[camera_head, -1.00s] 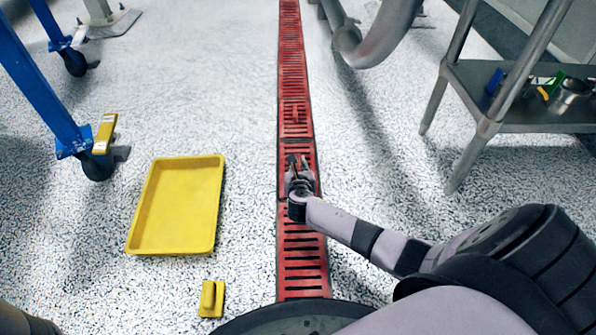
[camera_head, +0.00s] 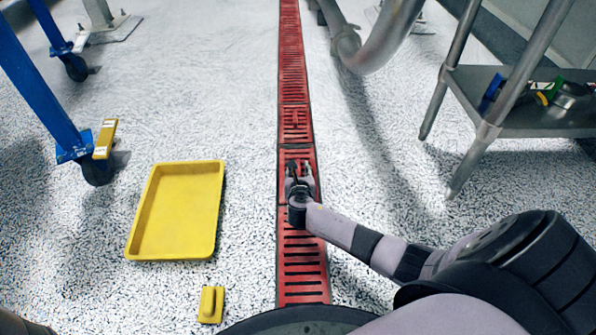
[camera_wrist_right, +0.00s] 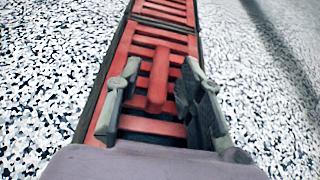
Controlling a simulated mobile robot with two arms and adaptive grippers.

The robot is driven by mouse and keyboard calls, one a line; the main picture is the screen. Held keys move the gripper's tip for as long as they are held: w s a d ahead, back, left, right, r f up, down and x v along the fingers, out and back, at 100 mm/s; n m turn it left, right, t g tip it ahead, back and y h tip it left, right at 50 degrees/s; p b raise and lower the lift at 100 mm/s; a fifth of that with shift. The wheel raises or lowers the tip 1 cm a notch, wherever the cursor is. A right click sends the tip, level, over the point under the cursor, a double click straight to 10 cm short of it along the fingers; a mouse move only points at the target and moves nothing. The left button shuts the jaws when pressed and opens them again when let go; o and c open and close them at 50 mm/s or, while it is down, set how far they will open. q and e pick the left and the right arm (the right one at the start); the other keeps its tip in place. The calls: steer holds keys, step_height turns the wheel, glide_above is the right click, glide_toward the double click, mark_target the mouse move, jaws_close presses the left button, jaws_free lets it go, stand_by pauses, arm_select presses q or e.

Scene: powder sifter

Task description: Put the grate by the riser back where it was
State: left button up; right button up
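A red slotted grate (camera_head: 297,153) lies in line with the others in the long floor drain. It shows larger in the right wrist view (camera_wrist_right: 128,66), with a raised red lengthwise bar (camera_wrist_right: 158,80) on it. My right gripper (camera_head: 299,168) is over this grate. In the right wrist view its two fingers (camera_wrist_right: 161,68) are apart, one on each side of the bar, with visible space between. The gripper's palm hides the grate's near part. I cannot tell whether the grate sits fully flush. My left gripper is not in view.
Another barred grate (camera_head: 295,119) lies farther along the drain. A grey pipe (camera_head: 372,48) stands at the upper right, beside a steel table (camera_head: 540,122). A yellow tray (camera_head: 178,212) and small yellow block (camera_head: 211,304) lie left on the floor. Blue wheeled legs (camera_head: 45,105) stand farther left.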

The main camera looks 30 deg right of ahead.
steer(key=shift+s+r, duration=0.15)
steer(key=shift+r, duration=0.15)
steer(key=p+v, duration=0.8)
steer(key=v, duration=0.2)
steer(key=shift+s+a+r, duration=0.25)
steer(key=shift+s+a, duration=0.25)
steer(key=shift+s, duration=0.2)
